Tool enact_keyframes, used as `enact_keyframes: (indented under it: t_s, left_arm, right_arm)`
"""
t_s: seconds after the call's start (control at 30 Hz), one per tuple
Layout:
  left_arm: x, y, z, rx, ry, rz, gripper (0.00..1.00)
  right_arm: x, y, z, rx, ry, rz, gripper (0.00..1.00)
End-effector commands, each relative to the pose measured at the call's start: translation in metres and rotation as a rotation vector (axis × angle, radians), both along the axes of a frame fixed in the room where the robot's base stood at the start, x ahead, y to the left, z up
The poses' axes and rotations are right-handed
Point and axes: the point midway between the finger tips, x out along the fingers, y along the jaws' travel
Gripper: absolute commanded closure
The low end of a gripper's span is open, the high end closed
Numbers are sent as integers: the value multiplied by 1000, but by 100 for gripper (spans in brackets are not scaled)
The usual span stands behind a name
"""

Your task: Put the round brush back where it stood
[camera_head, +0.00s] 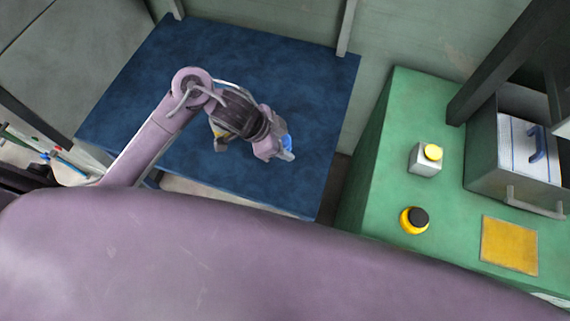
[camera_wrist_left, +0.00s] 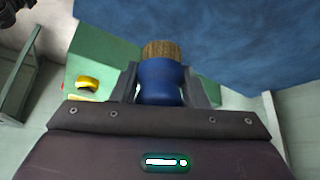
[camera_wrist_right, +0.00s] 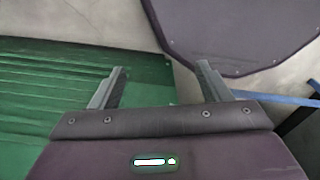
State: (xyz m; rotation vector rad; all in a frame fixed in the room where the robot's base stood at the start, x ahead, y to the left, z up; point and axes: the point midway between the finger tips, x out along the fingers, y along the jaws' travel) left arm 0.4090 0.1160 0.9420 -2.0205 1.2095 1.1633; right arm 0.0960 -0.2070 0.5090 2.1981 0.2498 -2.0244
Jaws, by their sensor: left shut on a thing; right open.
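The round brush (camera_wrist_left: 162,82) has a blue handle and a tan bristled end. It is between the fingers of my left gripper (camera_wrist_left: 160,90), which is shut on the blue handle with the bristles pointing away from the palm. In the head view, a bit of the blue brush (camera_head: 288,141) shows at my left gripper (camera_head: 286,154), over the right part of the dark blue table (camera_head: 290,70). My right gripper (camera_wrist_right: 162,80) is open and empty in the right wrist view. It does not show in the head view.
A green table (camera_head: 375,180) stands to the right. It bears a grey block with a yellow knob (camera_head: 425,159), a yellow round thing with a black top (camera_head: 414,220), a yellow square (camera_head: 510,245) and a grey box (camera_head: 485,150). A yellow-and-dark thing (camera_head: 219,134) is partly hidden by my left arm.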

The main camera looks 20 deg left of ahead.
Motion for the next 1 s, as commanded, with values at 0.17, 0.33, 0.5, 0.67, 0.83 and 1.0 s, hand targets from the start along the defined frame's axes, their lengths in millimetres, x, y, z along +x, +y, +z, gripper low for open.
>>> enact_keyframes:
  t_s: [0.17,0.33,0.5,0.67,0.83,1.0]
  left_arm:
    - [-1,-1,-45,-1,4,1,81]
    - [0,0,-60,0,0,0,81]
    - [-1,0,-82,1,3,2,81]
    - [0,-1,-102,-1,1,0,81]
    - [1,-1,-104,0,-2,-1,81]
    - [1,0,-105,1,-2,-1,81]
  right_arm:
    - [2,-12,-11,-16,-2,1,30]
    - [12,-33,-13,-41,-15,-6,30]
    - [14,-33,-18,-42,-18,-7,30]
    - [14,-24,-21,-29,-18,-8,30]
    - [13,-14,-21,-17,-17,-7,30]
    - [11,-13,-21,-17,-15,-5,30]
